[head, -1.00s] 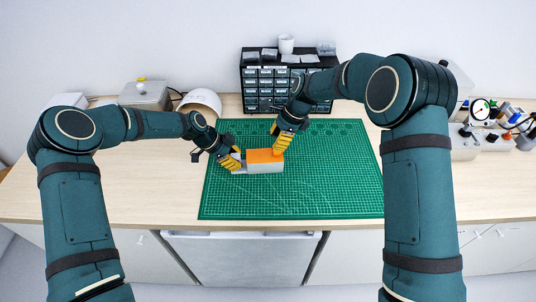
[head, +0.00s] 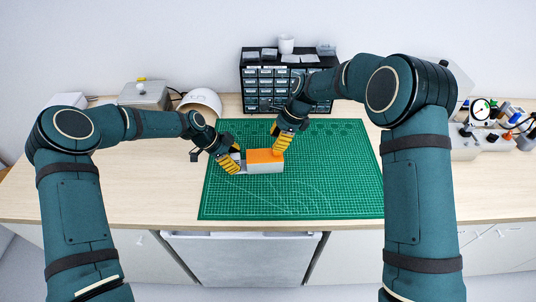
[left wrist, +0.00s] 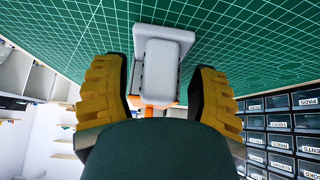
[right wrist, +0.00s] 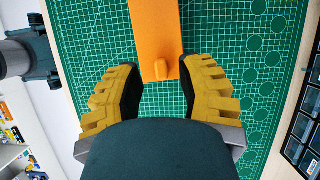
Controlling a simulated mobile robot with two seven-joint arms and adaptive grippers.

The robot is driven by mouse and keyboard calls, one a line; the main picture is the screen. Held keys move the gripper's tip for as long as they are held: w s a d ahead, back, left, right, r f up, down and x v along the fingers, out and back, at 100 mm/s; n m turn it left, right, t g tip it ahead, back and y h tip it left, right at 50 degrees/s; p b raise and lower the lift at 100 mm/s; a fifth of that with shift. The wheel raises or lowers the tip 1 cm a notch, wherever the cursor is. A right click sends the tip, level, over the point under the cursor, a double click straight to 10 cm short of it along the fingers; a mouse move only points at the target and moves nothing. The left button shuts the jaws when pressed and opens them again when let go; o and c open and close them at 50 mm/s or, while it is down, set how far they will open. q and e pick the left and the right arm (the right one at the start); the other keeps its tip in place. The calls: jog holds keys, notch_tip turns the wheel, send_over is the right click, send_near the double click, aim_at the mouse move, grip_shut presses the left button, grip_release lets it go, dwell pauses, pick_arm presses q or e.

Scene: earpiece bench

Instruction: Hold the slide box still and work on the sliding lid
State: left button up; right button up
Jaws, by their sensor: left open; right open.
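The slide box (head: 265,168) is a pale grey block on the green mat, with an orange sliding lid (head: 264,155) on top. My left gripper (head: 234,161) is at the box's left end. In the left wrist view it is open, with the grey box (left wrist: 162,65) between its fingers and gaps showing on both sides. My right gripper (head: 279,144) is above the lid's right end. In the right wrist view it is open, its fingers either side of the raised tab on the orange lid (right wrist: 158,30). Contact with the tab cannot be made out.
The green cutting mat (head: 330,185) is otherwise clear. A black drawer cabinet (head: 266,85) stands behind it. A white round container (head: 202,101) and a grey case (head: 144,94) are at the back left. Gauges and tools (head: 490,112) stand at the right.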

pick_arm(q)
jog(key=v, duration=1.1)
jog(key=shift+a+r, duration=0.25)
